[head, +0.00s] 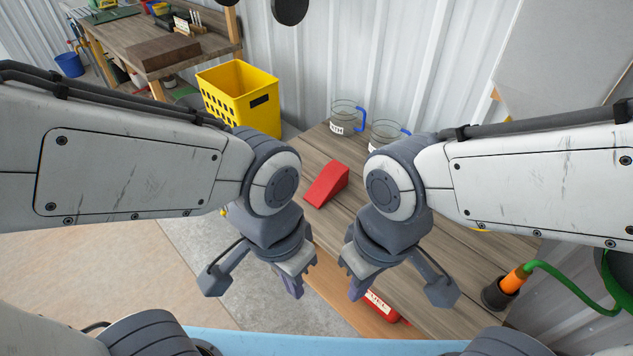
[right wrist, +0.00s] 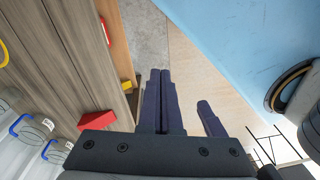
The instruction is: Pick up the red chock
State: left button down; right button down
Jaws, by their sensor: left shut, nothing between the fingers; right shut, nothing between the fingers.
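The red chock (head: 326,185) is a wedge lying on the wooden table (head: 338,224), between my two arms in the head view. It also shows at the lower left of the right wrist view (right wrist: 97,119), partly hidden by the gripper body. My left gripper (head: 300,286) is shut and empty, nearer to me than the chock and apart from it. My right gripper (head: 352,288) is shut and empty, also nearer to me and apart from the chock. Its closed fingers (right wrist: 161,100) point away over the table's edge and floor in the right wrist view.
Two glass jugs with blue handles (head: 345,118) stand behind the chock, one partly hidden by my right arm. A yellow crate (head: 240,95) stands to the left at the back. A red labelled object (head: 381,307) is near the table's front edge. An orange-and-green hose (head: 515,280) is at right.

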aim_at(334, 176)
jog(key=z, duration=0.05)
jog(key=k, duration=0.55)
jog(key=u, duration=1.1)
jog(key=i, duration=1.75)
jog(key=z, duration=0.8)
